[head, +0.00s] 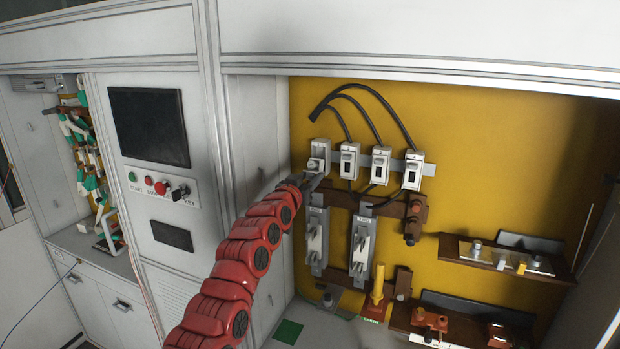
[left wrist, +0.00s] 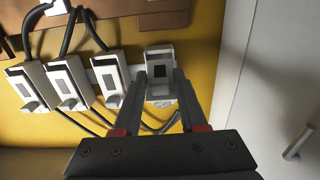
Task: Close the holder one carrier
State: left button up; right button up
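Holder one is the leftmost white fuse holder (head: 321,146) in the row on the yellow panel. Its lower part, the carrier (head: 315,164), juts out from the body in the head view. In the left wrist view, turned upside down, this holder (left wrist: 158,55) is the rightmost, and its carrier (left wrist: 160,88) lies between my fingers. My left gripper (head: 314,181) is just below and in front of the carrier. In the left wrist view the gripper (left wrist: 159,76) is open, a finger on each side; contact cannot be told. My right gripper is not in view.
Two similar holders (head: 349,160) (head: 380,163) and a third (head: 413,169) stand to the right, with black cables looping above. Below hang two grey fuse mounts (head: 315,240) (head: 361,248). A brown shelf (head: 475,258) juts out at right. A white cabinet wall (head: 255,140) borders the left.

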aim_at(311, 165)
pick_arm(q)
grip_shut()
jog(key=shift+d+r+g+b, duration=0.15)
jog(key=shift+r+g+b, duration=0.25)
jog(key=shift+g+b, duration=0.45)
jog(key=shift+w+r+y+b, duration=0.1)
jog(key=shift+y+b, duration=0.2)
jog(key=shift+b, duration=0.05)
jog(key=shift+r+g, duration=0.2)
jog(key=shift+g, duration=0.25)
jog(key=r+g+p, duration=0.1)
jog(key=p, duration=0.1)
jog(key=r+g+y+p, duration=0.1)
jog(key=p, duration=0.2)
jog(key=shift+w+r, duration=0.1)
jog(key=shift+w, duration=0.25)
jog(key=shift+g+p, duration=0.4)
jog(key=shift+p, duration=0.25)
jog(key=shift+w+f, duration=0.1)
jog(key=shift+f, duration=0.25)
